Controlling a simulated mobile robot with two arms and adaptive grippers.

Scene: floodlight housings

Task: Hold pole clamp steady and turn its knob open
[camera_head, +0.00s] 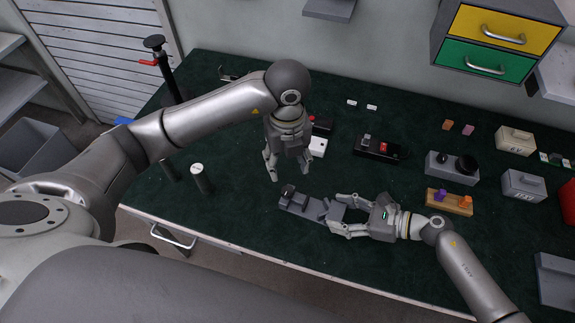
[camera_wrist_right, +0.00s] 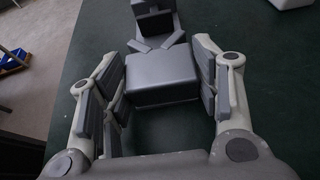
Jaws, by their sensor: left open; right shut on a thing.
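The grey pole clamp (camera_head: 300,206) lies on the dark green table near its front edge. A darker knob-like block (camera_head: 288,190) stands up at its left end. My right gripper (camera_head: 335,212) is shut on the clamp's right end. In the right wrist view, the clamp's grey block (camera_wrist_right: 162,78) sits between the two finger pads, and its dark upper part (camera_wrist_right: 153,18) is cut by the top edge. My left gripper (camera_head: 288,174) points down, open and empty, just above and behind the clamp's left end. I cannot see a gap or contact clearly there.
A dark cylinder (camera_head: 201,180) with a white top stands to the left. A black box with a red part (camera_head: 378,149) and a white box (camera_head: 317,147) lie behind. The table's front-left area is clear.

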